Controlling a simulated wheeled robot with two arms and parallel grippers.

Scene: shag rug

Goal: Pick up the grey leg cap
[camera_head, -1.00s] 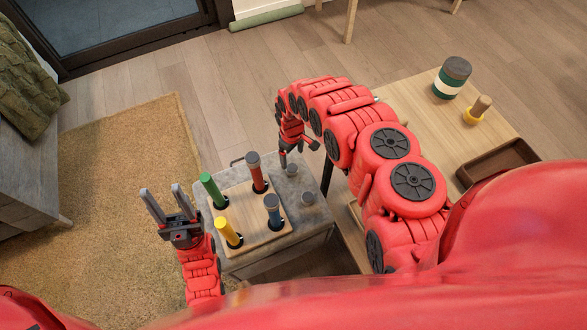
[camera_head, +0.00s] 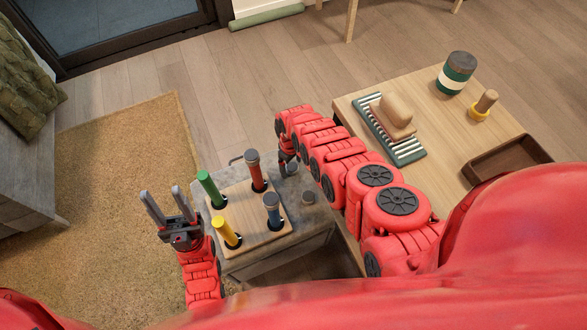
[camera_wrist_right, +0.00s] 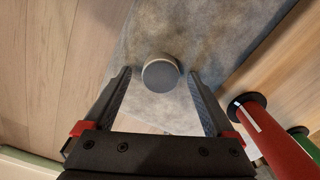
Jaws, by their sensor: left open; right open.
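One grey leg cap (camera_wrist_right: 160,74), a small round disc, lies on the stone-grey table top in the right wrist view. In the head view that cap (camera_head: 292,169) is partly hidden by my right gripper (camera_head: 289,164). My right gripper is open, its fingers on either side of the cap in the wrist view; whether they touch it I cannot tell. My left gripper (camera_head: 162,202) is open and empty, left of the table.
A wooden board (camera_head: 252,238) holds green (camera_head: 211,190), red (camera_head: 257,178), yellow (camera_head: 227,231) and blue (camera_head: 272,211) legs. The wooden table at right carries a striped rack (camera_head: 408,152), a banded jar (camera_head: 456,74) and a brown tray (camera_head: 497,165).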

